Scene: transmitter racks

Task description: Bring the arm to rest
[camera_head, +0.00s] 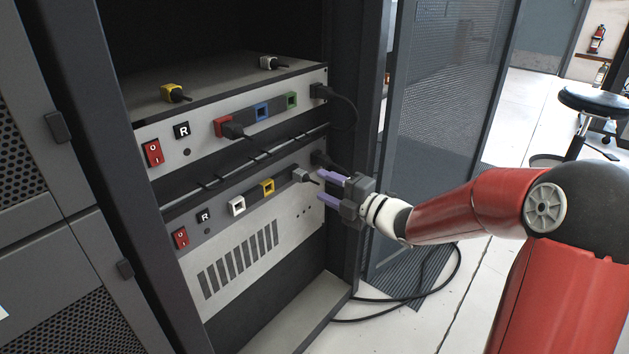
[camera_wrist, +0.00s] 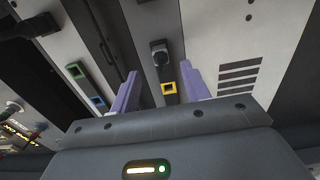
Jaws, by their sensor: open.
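My gripper (camera_head: 322,186) has two purple fingers, spread apart and pointing at the lower rack unit's front (camera_head: 243,262). In the head view, its fingertips are close to a grey plug (camera_head: 301,175) seated in that unit; I cannot tell whether they touch it. In the wrist view, the gripper (camera_wrist: 158,72) shows nothing held between its fingers. A yellow socket (camera_wrist: 168,88) and a dark plug (camera_wrist: 159,52) appear beyond the gap. My red arm reaches in from the right and is bent at the elbow.
Yellow (camera_head: 174,93) and white (camera_head: 269,63) plugs lie on top. An open mesh door (camera_head: 445,100) stands behind my gripper. A black cable (camera_head: 425,292) crosses the floor.

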